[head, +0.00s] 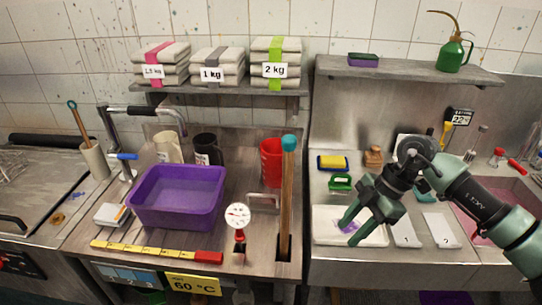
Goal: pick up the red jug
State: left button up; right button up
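The red jug (269,166) stands upright at the back of the worktop, right of the purple tub. A wooden stick with a teal top (286,195) stands in front of its right side and hides part of it. My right gripper (348,234) is to the right of the jug and nearer to the camera, over the white tray. Its two green fingers are apart with nothing seen between them, and it is clear of the jug. My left gripper is not in view.
A purple tub (178,202) is left of the jug, with a dark mug (207,150) and a pale mug (167,147) behind it. A round dial gauge (238,216) stands in front. A shelf (225,89) with stacked bags is above. A white tray (322,230) lies at right.

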aim_at(271, 150)
jog(key=i+j, duration=0.3)
jog(key=i, duration=0.2)
jog(key=i+j, duration=0.35)
jog(key=i, duration=0.15)
